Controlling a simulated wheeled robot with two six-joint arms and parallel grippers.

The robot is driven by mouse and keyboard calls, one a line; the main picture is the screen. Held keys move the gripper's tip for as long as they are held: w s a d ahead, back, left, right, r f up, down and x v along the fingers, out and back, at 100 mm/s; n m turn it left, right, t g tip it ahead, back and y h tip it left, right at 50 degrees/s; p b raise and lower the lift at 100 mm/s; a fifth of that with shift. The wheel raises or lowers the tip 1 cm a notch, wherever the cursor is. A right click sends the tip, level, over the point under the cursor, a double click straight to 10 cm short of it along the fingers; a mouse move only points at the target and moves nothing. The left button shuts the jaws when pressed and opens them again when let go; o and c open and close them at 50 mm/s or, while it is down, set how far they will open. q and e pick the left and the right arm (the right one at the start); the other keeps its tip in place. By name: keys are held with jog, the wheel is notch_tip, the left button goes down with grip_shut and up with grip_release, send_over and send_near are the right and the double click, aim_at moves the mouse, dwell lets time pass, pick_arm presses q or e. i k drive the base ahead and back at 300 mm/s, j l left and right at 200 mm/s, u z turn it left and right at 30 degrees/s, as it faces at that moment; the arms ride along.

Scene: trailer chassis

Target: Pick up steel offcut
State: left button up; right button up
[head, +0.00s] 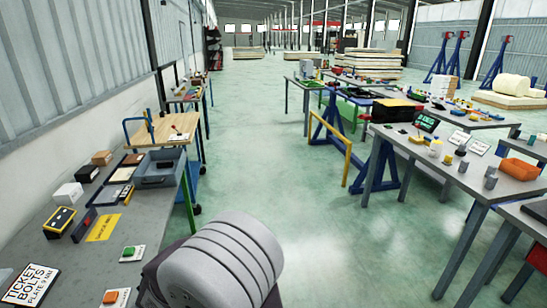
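I cannot make out a steel offcut for certain in the head view. Small grey pieces (490,182) stand on the grey table at the right, but they are too small to identify. Neither of my grippers is in view, so I cannot see whether they hold anything.
A grey workbench (150,212) on the left carries a grey bin (162,178), boxes and a sign (31,285). A wooden-topped trolley (168,130) stands behind it. The middle floor (270,130) is clear.

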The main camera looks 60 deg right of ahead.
aim_at(169, 163)
jog(key=z, duration=1.45)
jog(key=i+z, duration=0.3)
jog(key=i, duration=4.15)
jog(key=i+l+u, duration=0.15)
jog(key=i+u, duration=0.3)
jog(key=i+l+u, duration=0.25)
jog(key=u, duration=0.2)
jog(key=i+j+u, duration=0.1)
jog(key=u, duration=2.6)
jog(key=i, duration=0.45)
